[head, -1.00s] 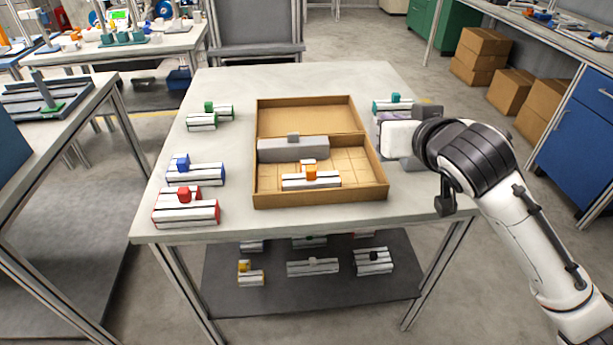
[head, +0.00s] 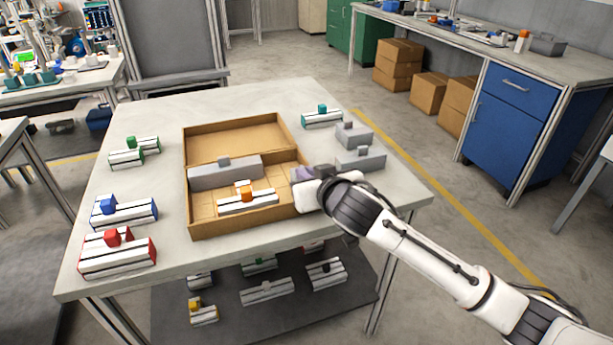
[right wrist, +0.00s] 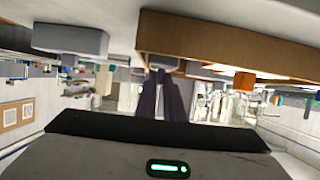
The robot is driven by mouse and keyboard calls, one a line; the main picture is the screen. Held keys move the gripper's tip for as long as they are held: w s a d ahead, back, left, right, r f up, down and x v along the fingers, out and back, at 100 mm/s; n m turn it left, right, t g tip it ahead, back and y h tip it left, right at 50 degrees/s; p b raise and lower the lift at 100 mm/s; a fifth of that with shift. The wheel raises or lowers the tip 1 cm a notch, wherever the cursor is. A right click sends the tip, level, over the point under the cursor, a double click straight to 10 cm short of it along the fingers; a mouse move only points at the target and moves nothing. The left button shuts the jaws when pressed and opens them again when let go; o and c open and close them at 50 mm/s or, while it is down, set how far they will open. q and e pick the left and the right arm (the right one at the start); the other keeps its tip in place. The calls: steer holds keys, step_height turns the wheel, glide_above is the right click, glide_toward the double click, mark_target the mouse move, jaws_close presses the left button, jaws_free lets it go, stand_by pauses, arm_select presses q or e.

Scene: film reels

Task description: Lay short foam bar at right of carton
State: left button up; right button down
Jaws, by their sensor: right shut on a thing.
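The brown open carton (head: 245,226) lies on the table with its lid flap folded back. Inside are a long grey foam bar (head: 225,173) along the back and a white striped bar with an orange knob (head: 246,201) in front. My right gripper (head: 302,174) is at the carton's right end, shut on a grey knob (right wrist: 160,63) just over the carton wall (right wrist: 220,45) in the right wrist view. The short foam bar under that knob is hidden by the wall and gripper. My left gripper is out of view.
Two grey foam blocks (head: 353,136) (head: 361,159) stand right of the carton, with a teal-knobbed bar (head: 322,118) behind. Green (head: 134,153), blue (head: 124,211) and red (head: 117,255) knobbed bars stand left. The front right tabletop is clear. A lower shelf holds more bars.

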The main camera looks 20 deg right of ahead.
steer(key=shift+f, duration=0.2)
steer(key=c, duration=1.9)
jaws_free()
steer(key=shift+o, duration=0.2)
